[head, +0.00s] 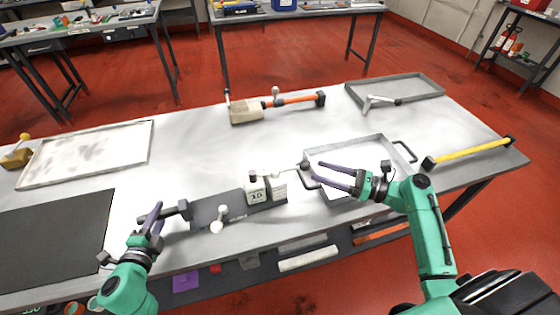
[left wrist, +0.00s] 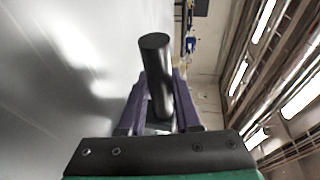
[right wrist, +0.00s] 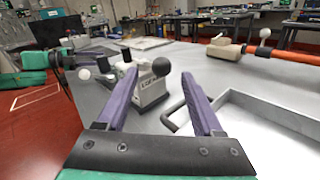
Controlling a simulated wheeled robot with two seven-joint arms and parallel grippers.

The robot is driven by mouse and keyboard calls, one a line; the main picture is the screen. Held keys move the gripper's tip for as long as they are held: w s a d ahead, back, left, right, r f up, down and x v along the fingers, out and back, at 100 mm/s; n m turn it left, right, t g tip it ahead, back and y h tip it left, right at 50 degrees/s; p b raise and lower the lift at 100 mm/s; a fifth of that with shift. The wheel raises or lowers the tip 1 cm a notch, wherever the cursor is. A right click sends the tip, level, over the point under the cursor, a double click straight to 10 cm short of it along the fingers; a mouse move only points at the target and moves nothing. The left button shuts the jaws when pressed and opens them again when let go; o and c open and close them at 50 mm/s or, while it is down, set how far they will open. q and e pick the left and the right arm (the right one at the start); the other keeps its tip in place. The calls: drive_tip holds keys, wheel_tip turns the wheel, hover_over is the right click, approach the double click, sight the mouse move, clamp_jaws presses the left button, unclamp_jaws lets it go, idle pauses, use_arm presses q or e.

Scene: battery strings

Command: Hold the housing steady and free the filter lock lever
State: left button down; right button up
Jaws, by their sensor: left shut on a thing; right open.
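The housing (head: 257,191) is a small pale block with dark markings on a dark grey base plate (head: 205,210). The lock lever (head: 287,169) is a thin pale bar that reaches right from its top to a dark ball knob (head: 304,164). My left gripper (head: 156,212) is shut on a dark bar handle (head: 180,210) at the plate's left end; the handle also shows in the left wrist view (left wrist: 158,75). My right gripper (head: 320,174) is open by the knob. In the right wrist view the knob (right wrist: 161,67) appears between the fingertips; contact is unclear.
A grey metal tray (head: 372,143) with handles lies under and behind my right gripper. A short white-knobbed piece (head: 218,218) stands on the plate's front. A mallet-like tool with an orange handle (head: 290,100) lies behind. A yellow bar (head: 468,152) is at right.

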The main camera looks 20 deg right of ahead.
sight(301, 165)
drive_tip(key=x, duration=0.9)
clamp_jaws()
drive_tip(key=shift+d+f, duration=0.1)
idle(0.9)
